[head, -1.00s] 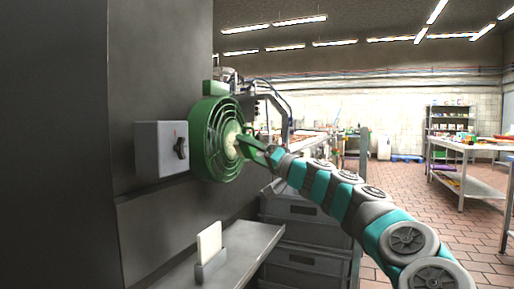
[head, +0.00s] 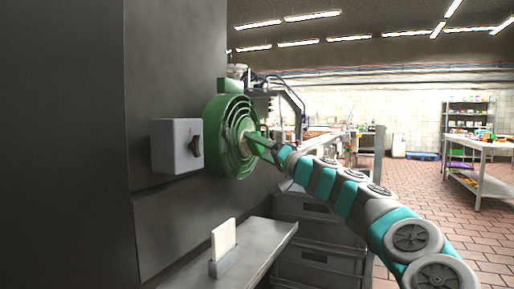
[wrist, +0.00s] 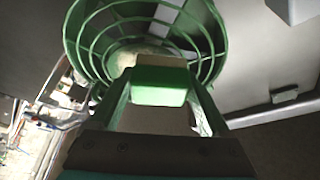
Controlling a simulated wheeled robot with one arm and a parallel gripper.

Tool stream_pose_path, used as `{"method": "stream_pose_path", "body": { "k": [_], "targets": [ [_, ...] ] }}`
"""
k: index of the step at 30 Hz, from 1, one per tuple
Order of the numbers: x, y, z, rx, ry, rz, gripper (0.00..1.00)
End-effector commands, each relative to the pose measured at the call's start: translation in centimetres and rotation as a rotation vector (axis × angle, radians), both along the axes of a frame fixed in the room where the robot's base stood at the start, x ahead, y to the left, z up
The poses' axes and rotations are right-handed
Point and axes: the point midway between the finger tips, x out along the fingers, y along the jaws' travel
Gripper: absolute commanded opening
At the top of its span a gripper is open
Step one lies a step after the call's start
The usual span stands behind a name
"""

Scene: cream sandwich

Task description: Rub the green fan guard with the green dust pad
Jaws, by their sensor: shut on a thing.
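The green fan guard (head: 230,140) is a round housing with ring-shaped bars on the side of the dark machine cabinet. It fills the upper part of the wrist view (wrist: 88,52). My gripper (head: 262,143) is in front of the guard's face. In the wrist view its two green fingers are shut on the green dust pad (wrist: 160,86). The pad lies in front of the guard's centre, close to the bars. I cannot tell whether it touches them. A pale patch (wrist: 128,57) shows behind the bars near the middle.
A grey switch box (head: 176,146) with a dark knob is left of the guard. A metal shelf (head: 262,240) below holds a white card in a grey holder (head: 223,245). Grey crates (head: 318,235) are stacked under my arm.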

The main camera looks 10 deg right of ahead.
Motion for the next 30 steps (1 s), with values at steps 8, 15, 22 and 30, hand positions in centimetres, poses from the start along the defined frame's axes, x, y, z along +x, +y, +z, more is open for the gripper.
{"method": "stream_pose_path", "body": {
  "k": [8, 15, 22, 30],
  "targets": [
    [0.3, 0.4, -0.1, 0.0, 0.0, 0.0, 0.36],
    [0.6, 0.8, -0.1, 0.0, 0.0, 0.0, 0.36],
    [0.8, 1.1, 0.0, 0.0, 0.0, 0.002, 0.36],
    [1.1, 1.5, 0.0, 0.0, -0.001, 0.001, 0.36]
  ]
}}
